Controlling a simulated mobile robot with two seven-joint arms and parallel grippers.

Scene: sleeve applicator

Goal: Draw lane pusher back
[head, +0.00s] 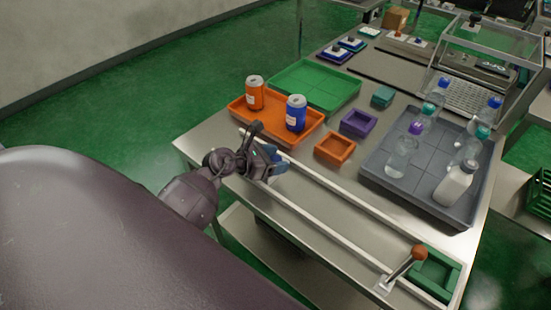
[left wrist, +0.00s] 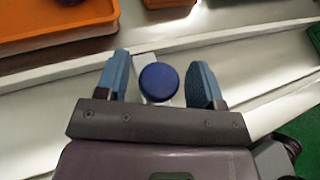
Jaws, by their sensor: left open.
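The lane pusher shows in the left wrist view as a round dark blue knob (left wrist: 159,83) on a pale block in the lane. My left gripper (left wrist: 161,62) is open, with one blue-padded finger on each side of the knob. I see clear gaps between the knob and both fingers. In the head view my left gripper (head: 273,165) is at the far left end of the long lane (head: 325,212) between white rails, and it hides the pusher there. My right gripper is not in view.
An orange tray (head: 238,104) with two cans lies just behind the lane. A small orange bin (head: 335,160) and a grey tray (head: 372,172) of bottles stand beyond the lane. A lever with an orange ball (head: 419,252) and a green tray (head: 432,272) are at the lane's near right end.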

